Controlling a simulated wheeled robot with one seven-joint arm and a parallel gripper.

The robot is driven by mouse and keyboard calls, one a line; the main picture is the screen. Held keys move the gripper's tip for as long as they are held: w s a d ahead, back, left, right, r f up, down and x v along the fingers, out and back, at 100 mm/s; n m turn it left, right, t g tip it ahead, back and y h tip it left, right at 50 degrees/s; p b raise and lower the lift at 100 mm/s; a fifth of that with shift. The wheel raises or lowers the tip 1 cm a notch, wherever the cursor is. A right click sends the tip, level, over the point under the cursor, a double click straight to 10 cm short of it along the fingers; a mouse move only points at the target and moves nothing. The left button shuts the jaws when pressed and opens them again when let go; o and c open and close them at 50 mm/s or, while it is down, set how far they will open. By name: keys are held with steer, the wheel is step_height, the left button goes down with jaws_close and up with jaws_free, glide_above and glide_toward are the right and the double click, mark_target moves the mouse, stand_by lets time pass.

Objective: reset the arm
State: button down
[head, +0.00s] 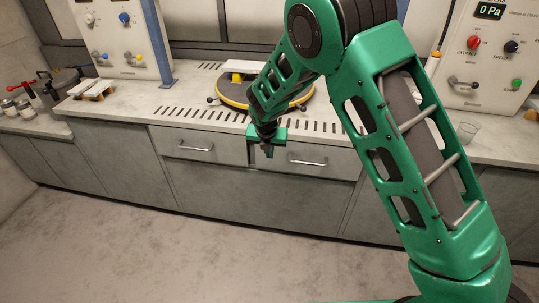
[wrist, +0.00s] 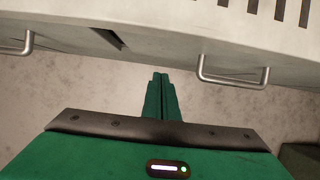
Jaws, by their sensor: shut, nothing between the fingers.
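My green arm reaches out from the right side of the head view and bends down in front of the counter. My gripper (head: 267,150) hangs before the drawer fronts, between the two handles. In the wrist view my gripper (wrist: 160,76) points at the floor just off the counter's edge. Its two green fingers are together with nothing between them.
The slotted counter (head: 190,112) has drawers with a left handle (head: 197,147) and a right handle (head: 307,162). A yellow-rimmed round platform (head: 232,98) sits behind my arm. Control panels stand left (head: 122,38) and right (head: 485,60). The floor (head: 190,250) is clear.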

steer(key=s+a+v, duration=0.1)
steer(key=v, duration=0.6)
steer(key=s+d+r+m+g, duration=0.1)
steer(key=s+d+r+m, duration=0.3)
steer(key=d+m, duration=0.5)
steer(key=s+d+r+m+g, duration=0.1)
steer(key=s+d+r+m, duration=0.35)
steer(key=d, duration=0.75)
steer(key=s+d+r+m, duration=0.4)
steer(key=d+m, duration=0.2)
steer(key=d, duration=0.5)
steer(key=s+d+r+m, duration=0.1)
steer(key=s+d+m, duration=0.2)
steer(key=s+m, duration=0.4)
steer(key=s+d+r+m+g, duration=0.1)
steer(key=s+d+m, duration=0.2)
steer(key=s+m, duration=0.4)
steer(key=s+d+r+m+g, duration=0.1)
steer(key=s+d+m, duration=0.3)
steer(key=s, duration=1)
steer(key=m, duration=0.3)
steer(key=shift+s+y, duration=0.2)
steer(key=shift+y, duration=0.2)
